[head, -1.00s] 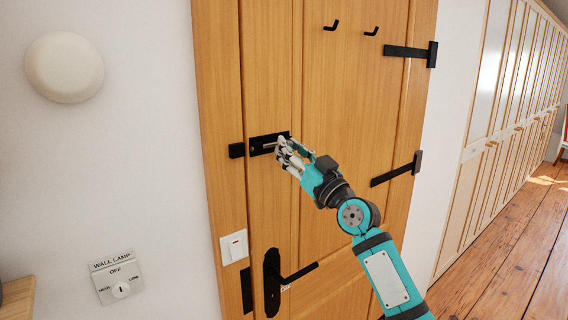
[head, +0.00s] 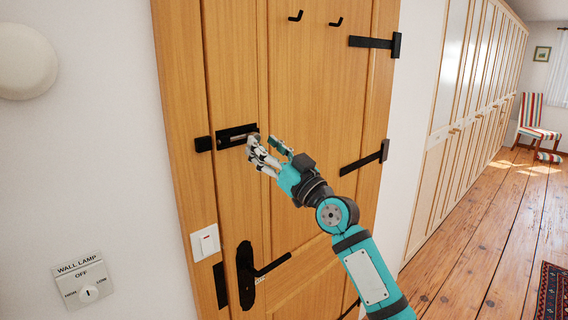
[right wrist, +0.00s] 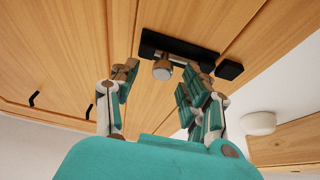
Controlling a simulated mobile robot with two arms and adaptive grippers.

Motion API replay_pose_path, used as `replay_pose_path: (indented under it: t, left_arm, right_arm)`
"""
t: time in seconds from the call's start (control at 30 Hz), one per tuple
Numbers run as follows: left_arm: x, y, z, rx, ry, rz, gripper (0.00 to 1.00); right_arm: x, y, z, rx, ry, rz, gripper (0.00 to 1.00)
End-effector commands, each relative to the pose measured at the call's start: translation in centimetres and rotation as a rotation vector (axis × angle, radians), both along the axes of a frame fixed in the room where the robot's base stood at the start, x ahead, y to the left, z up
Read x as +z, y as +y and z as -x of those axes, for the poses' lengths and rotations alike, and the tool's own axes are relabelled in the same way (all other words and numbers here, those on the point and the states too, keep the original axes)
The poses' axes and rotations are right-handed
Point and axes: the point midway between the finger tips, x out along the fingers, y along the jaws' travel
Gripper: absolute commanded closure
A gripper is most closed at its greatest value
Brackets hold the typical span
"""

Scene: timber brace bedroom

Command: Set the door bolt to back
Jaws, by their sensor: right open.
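The door bolt (head: 236,136) is a black plate with a silver bar, mounted on the wooden door. A small black keeper block (head: 203,144) sits to its left, and no bar shows in the gap between them. My right gripper (head: 258,152) is at the plate's right end. In the right wrist view the bolt plate (right wrist: 152,42) and keeper (right wrist: 229,70) lie ahead. The round silver knob (right wrist: 162,71) is at the plate end away from the keeper. My right gripper (right wrist: 158,84) is open, its fingers on either side of the knob; contact is unclear. My left gripper is out of view.
A black door handle (head: 246,276) and a light switch (head: 205,242) are below the bolt. Black hinges (head: 364,157) and coat hooks (head: 336,22) are on the door. A wall lamp dial (head: 88,292) is at left. Wooden floor is open at right.

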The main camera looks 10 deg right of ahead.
Motion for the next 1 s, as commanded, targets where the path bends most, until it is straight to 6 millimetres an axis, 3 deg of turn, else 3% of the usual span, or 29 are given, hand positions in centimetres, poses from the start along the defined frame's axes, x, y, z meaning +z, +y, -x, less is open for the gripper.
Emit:
replay_pose_path:
  t: [0.2,0.43,0.87,1.0]
  left_arm:
    - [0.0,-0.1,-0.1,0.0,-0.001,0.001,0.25]
    - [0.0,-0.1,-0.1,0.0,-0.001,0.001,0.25]
    - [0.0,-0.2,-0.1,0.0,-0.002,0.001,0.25]
    - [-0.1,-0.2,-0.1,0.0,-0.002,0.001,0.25]
  right_arm:
    - [-2.0,-2.9,3.6,-0.003,0.001,0.003,0.53]
    - [-3.3,-4.8,6.2,-0.003,0.001,0.002,0.53]
    - [-3.6,-5.4,6.9,-0.002,0.0,-0.001,0.53]
    - [-5.3,-5.7,6.2,-0.018,0.031,0.003,0.53]
